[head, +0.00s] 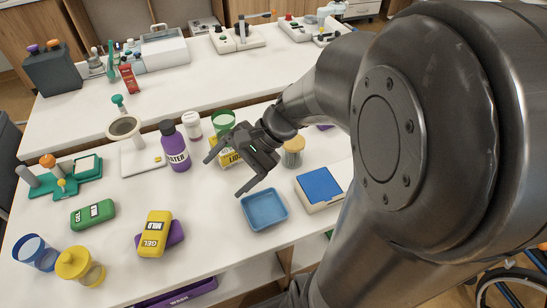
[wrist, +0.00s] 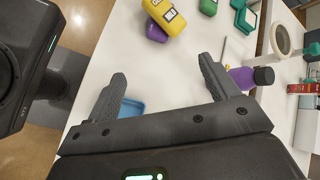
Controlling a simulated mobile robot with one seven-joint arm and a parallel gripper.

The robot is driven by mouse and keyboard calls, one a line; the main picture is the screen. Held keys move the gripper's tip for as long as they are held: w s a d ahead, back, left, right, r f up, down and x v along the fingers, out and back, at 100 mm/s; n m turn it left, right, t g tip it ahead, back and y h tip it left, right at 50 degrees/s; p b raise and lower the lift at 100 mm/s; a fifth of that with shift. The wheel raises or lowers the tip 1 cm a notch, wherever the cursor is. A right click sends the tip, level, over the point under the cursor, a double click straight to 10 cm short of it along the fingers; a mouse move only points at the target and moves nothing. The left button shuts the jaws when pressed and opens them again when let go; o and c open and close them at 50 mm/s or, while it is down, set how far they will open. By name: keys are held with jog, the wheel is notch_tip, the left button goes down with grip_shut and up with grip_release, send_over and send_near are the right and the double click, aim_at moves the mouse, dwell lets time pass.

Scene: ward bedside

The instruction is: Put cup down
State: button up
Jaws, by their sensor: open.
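My gripper (head: 224,175) is open and empty, held above the table behind the blue tray (head: 265,226). In the wrist view its fingers (wrist: 163,85) stand wide apart with bare white table between them. A green cup (head: 222,117) stands behind my gripper, partly hidden by a yellow box (head: 226,158) and the gripper. A clear blue cup (head: 33,252) is at the front left of the table, far from my gripper. I cannot tell which cup the task means. Neither cup shows clearly in the wrist view.
A purple water bottle (head: 174,147) and a white jar (head: 193,125) stand left of my gripper. A lidded jar (head: 292,152) and a blue-topped box (head: 320,187) are to its right. Yellow (head: 155,233) and green (head: 93,214) packs lie front left. Bare table lies around the tray's left.

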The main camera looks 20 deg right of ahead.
jog(key=s+d+r+n+t+h, duration=0.5)
jog(key=s+d+r+n+h, duration=0.2)
jog(key=r+n+h, duration=0.1)
jog(key=shift+d+n+h, duration=0.2)
jog(key=shift+n+h, duration=0.5)
jog(key=shift+n, duration=0.1)
